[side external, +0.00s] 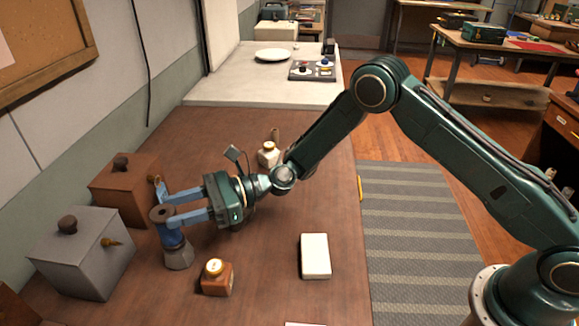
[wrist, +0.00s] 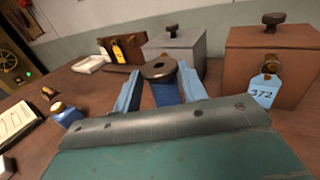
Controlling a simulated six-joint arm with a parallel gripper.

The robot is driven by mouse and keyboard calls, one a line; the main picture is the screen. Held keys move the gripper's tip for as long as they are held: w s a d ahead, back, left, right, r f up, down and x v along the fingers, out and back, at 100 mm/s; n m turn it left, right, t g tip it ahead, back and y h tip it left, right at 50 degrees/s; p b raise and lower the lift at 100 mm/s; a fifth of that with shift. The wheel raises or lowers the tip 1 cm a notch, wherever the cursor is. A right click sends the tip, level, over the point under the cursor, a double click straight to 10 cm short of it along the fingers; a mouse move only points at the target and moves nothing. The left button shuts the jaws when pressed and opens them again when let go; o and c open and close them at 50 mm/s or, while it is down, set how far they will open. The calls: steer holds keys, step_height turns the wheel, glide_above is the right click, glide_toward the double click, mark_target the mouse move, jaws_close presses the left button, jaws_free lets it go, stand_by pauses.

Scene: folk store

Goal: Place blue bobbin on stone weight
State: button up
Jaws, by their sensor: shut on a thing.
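The blue bobbin (side external: 172,238) has a brown top flange and stands upright between the two light-blue fingers of my gripper (side external: 166,206). My gripper is shut on it. The grey stone weight (side external: 178,258) stands on the table directly beneath the bobbin. In the side view the bobbin's lower end meets the weight's top; I cannot tell whether it rests there fully. In the wrist view the bobbin (wrist: 166,92) shows its brown top with a centre hole, with a finger on each side. The stone weight is hidden in that view.
A grey lidded box (side external: 82,255) and a brown lidded box (side external: 122,190) stand close to the left of the gripper. A white block (side external: 315,256) and a cream bottle (side external: 268,155) are farther right. Bare table lies between them.

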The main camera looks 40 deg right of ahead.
steer(key=shift+f, duration=0.5)
steer(key=shift+f, duration=0.1)
steer(key=o, duration=1)
steer(key=shift+c, duration=0.2)
steer(key=v, duration=0.7)
steer(key=shift+d, duration=0.25)
steer(key=shift+s, duration=0.1)
